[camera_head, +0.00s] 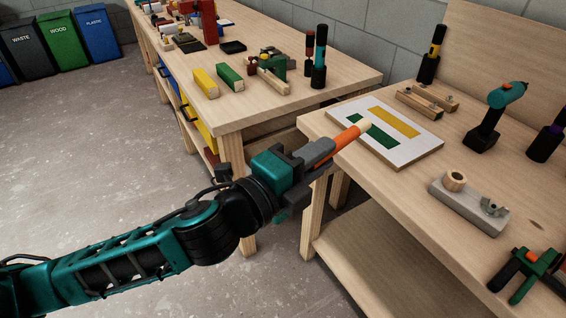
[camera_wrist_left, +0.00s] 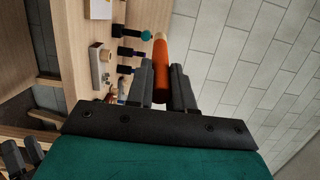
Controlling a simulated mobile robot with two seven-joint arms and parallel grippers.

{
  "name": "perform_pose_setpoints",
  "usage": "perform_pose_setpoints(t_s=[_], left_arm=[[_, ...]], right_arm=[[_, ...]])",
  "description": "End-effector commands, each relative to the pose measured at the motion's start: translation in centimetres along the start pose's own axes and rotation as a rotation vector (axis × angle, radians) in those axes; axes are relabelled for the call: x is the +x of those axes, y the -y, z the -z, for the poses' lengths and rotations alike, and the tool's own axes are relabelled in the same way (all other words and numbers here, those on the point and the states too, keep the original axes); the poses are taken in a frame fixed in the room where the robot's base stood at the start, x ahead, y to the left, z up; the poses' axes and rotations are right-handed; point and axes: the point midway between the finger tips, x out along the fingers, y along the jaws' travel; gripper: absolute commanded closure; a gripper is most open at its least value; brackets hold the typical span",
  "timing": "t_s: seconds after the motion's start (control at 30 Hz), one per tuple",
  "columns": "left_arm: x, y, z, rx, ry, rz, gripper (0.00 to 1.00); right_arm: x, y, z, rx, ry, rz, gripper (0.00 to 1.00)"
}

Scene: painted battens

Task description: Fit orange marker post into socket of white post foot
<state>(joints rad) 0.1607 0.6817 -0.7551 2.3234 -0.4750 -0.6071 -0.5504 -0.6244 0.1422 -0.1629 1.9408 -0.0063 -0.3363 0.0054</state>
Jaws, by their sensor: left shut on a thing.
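My left gripper (camera_head: 312,160) is shut on the orange marker post (camera_head: 338,140). The post has a pale tip, points away from the gripper and shows tilted in the head view. It also shows between the dark fingers in the left wrist view (camera_wrist_left: 160,72). What looks like the post foot (camera_head: 466,207) is a pale grey-white block on the right bench, with a wooden ring and a small grey fitting on top. It also shows in the left wrist view (camera_wrist_left: 98,68), apart from the post. Dark paired fingers, probably my right gripper (camera_wrist_left: 22,155), show at that view's lower left.
A white board (camera_head: 415,152) with yellow and green rectangles lies near the right bench's edge. A teal drill (camera_head: 495,115) stands behind the foot, and a green and black clamp (camera_head: 528,270) lies in front. Yellow (camera_head: 204,83) and green (camera_head: 229,77) blocks lie on the other bench.

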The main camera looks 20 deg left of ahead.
Motion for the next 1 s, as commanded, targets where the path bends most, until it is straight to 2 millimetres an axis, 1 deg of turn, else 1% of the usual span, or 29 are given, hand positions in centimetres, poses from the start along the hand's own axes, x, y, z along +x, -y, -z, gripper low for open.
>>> perform_pose_setpoints(t_s=[0.03,0.2,0.47,0.63,0.9,1.0], left_arm=[[0.5,0.7,0.6,0.003,-0.033,0.005,1.00],[1.6,1.8,2.5,0.003,-0.129,0.003,1.00],[2.4,2.6,4.0,0.000,-0.199,0.000,1.00],[3.2,1.9,5.3,-0.006,-0.206,-0.001,1.00],[5.2,-0.7,9.2,-0.007,-0.205,-0.002,1.00],[5.8,-1.3,10.2,-0.005,-0.204,-0.001,1.00]], right_arm=[[0.0,0.0,0.0,0.000,0.000,0.000,0.48],[0.0,0.0,0.0,0.000,0.000,0.000,0.48],[0.0,0.0,0.0,0.000,0.000,0.000,0.48],[0.0,0.0,0.0,0.000,0.000,0.000,0.48],[0.0,0.0,0.0,0.000,0.000,0.000,0.48],[0.0,0.0,0.0,-0.001,0.000,0.000,0.48]])
